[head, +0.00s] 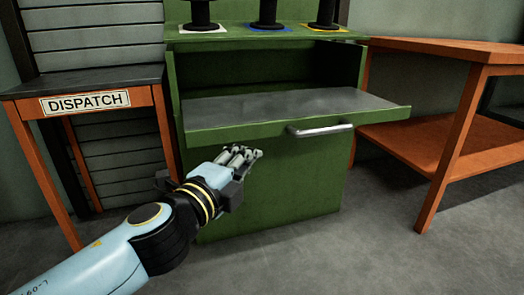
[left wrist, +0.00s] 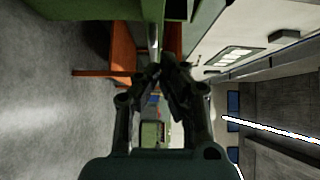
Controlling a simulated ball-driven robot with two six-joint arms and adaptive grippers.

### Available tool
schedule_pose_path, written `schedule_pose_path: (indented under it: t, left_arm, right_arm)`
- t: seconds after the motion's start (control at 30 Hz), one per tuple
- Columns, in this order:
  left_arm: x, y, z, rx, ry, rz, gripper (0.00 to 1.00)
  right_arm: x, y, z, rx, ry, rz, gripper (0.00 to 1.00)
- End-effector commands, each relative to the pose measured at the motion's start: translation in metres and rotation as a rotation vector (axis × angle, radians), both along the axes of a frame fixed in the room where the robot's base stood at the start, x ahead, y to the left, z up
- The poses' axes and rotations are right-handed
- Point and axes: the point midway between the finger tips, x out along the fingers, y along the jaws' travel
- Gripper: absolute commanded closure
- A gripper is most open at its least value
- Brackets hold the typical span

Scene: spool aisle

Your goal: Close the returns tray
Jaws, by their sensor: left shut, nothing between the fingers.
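The returns tray (head: 245,126) stands pulled out of a green cabinet (head: 280,200). It has a green front and a flat grey inside, and a dark opening shows behind it. A silver bar handle (head: 320,130) sits on its front, right of middle. My left gripper (head: 257,153) is shut and empty, in front of the cabinet, below the tray front and left of the handle. In the left wrist view the fingers (left wrist: 165,62) come together, with green surfaces at the top edge. My right gripper is not in view.
Several dark spools stand on coloured squares on the cabinet top (head: 225,37). An orange table with a DISPATCH sign (head: 86,102) stands at the left. An orange bench (head: 440,140) with a lower shelf stands at the right. The grey floor (head: 340,255) in front is clear.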

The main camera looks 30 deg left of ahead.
Motion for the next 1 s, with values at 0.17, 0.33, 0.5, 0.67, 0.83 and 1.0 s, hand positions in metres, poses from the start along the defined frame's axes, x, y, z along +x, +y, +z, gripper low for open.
schedule_pose_path:
  t: [0.17, 0.33, 0.5, 0.67, 0.83, 1.0]
  left_arm:
    - [0.031, 0.004, 0.007, -0.004, -0.007, 0.001, 1.00]
    - [0.069, 0.009, 0.006, -0.004, -0.005, 0.001, 1.00]
    - [0.098, 0.018, 0.002, -0.001, 0.000, 0.000, 1.00]
    - [0.110, 0.035, 0.000, -0.002, 0.001, 0.000, 1.00]
    - [0.116, 0.042, 0.000, -0.004, 0.001, 0.001, 1.00]
    - [0.117, 0.043, 0.001, -0.005, 0.001, 0.001, 1.00]
  right_arm:
    - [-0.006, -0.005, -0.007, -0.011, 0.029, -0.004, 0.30]
    - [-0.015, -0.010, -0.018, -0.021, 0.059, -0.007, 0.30]
    - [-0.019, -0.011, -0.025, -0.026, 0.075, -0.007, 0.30]
    - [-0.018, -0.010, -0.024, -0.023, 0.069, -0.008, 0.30]
    - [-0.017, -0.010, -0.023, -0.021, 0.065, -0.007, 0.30]
    - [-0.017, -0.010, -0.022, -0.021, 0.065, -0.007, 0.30]
